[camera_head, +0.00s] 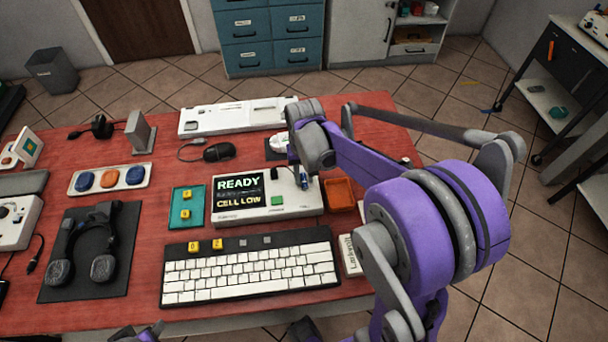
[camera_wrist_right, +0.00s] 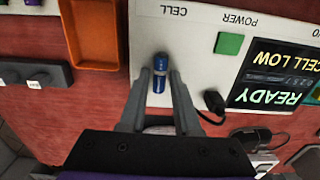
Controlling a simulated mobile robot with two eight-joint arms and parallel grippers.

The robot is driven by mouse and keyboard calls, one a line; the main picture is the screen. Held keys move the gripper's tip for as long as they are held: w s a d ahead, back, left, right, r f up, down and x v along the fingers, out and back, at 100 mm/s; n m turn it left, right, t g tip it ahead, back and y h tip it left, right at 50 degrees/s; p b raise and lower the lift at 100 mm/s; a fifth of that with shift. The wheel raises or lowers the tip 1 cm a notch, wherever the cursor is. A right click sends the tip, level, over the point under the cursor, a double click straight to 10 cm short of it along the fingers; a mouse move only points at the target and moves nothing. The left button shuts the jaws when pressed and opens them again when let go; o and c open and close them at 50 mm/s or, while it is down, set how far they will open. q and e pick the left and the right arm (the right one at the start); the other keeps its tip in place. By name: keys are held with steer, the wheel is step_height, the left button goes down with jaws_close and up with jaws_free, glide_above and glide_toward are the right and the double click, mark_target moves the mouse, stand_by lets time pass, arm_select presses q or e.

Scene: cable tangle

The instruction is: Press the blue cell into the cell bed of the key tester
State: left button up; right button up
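The key tester (camera_head: 235,208) is a pale box on the red table. Its screen reads READY and CELL LOW. My right gripper (camera_wrist_right: 160,72) points down over the tester's CELL end. Its fingers are closed against the sides of the blue cell (camera_wrist_right: 160,84), which has a silvery band. The cell also shows below the gripper in the head view (camera_head: 304,181). The cell bed is hidden under the cell and fingers; I cannot tell whether the cell touches it. Purple and grey parts at the bottom edge of the head view may be my left gripper (camera_head: 140,334), mostly cut off.
An orange tray (camera_head: 340,208) stands right of the tester, with an empty-looking floor. A keyboard (camera_head: 250,272) lies in front, a teal pad with yellow keycaps (camera_head: 187,222) at left. A black plug (camera_wrist_right: 213,102) sits close to the right fingers. A mouse (camera_head: 219,152) lies behind.

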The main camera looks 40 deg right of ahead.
arm_select(q)
steer(key=shift+r, duration=0.15)
arm_select(e)
steer(key=shift+r, duration=0.15)
steer(key=shift+r+p, duration=1.05)
steer(key=shift+r, duration=0.55)
arm_select(q)
steer(key=shift+w+r, duration=0.2)
steer(key=shift+r, duration=0.4)
steer(key=shift+w+r, duration=0.15)
steer(key=shift+r, duration=0.4)
arm_select(e)
steer(key=o, duration=0.6)
steer(key=shift+c, duration=0.2)
arm_select(q)
steer(key=r+p, duration=0.1)
steer(key=r, duration=0.1)
steer(key=w+r+p, duration=0.1)
steer(key=shift+w+r+p, duration=0.15)
steer(key=shift+r+p, duration=0.2)
arm_select(e)
step_height(320, 180, up, 5)
steer(key=shift+f, duration=0.1)
